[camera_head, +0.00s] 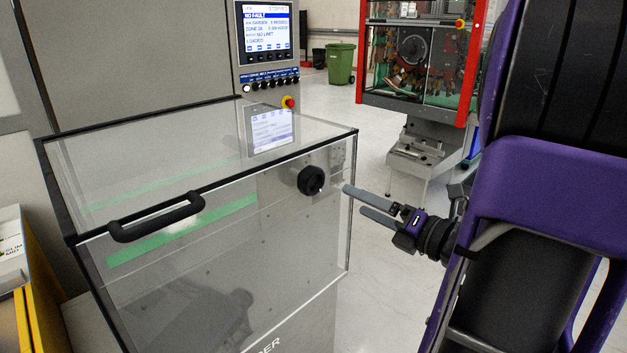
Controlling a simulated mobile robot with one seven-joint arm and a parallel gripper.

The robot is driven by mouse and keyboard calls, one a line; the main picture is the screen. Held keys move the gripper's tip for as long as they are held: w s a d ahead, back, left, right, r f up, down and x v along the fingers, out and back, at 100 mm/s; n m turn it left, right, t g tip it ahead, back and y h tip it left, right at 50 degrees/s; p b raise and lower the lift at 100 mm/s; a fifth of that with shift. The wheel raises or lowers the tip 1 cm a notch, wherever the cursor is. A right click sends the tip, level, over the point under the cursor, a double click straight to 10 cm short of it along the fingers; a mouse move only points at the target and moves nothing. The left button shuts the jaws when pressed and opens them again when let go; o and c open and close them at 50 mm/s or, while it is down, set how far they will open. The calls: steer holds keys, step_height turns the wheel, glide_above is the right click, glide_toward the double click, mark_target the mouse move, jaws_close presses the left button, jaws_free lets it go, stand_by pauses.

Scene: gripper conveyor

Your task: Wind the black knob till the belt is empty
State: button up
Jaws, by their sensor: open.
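The black knob (311,180) sits on the front face of a clear-walled enclosure, near its right end. The green belt (185,229) shows through the clear front as a strip; I make out nothing lying on it, though reflections blur the view. My gripper (353,199) comes in from the right, its two grey fingers pointing left toward the knob. The fingers are apart with nothing between them. The upper fingertip is close to the right of the knob, and I cannot tell its depth from the enclosure. My purple and black arm fills the right side.
A black handle (157,217) juts from the enclosure's front upper edge. A control panel with a lit screen (267,30) stands behind, with a red emergency button (289,102) below it. A red-framed machine (415,55) and a green bin (340,63) stand at the back. Floor is clear between.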

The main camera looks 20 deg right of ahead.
mark_target(317, 182)
steer(key=x, duration=1.3)
steer(key=shift+w, duration=0.2)
steer(key=c, duration=1.2)
steer(key=shift+c, duration=0.2)
steer(key=shift+m, duration=0.3)
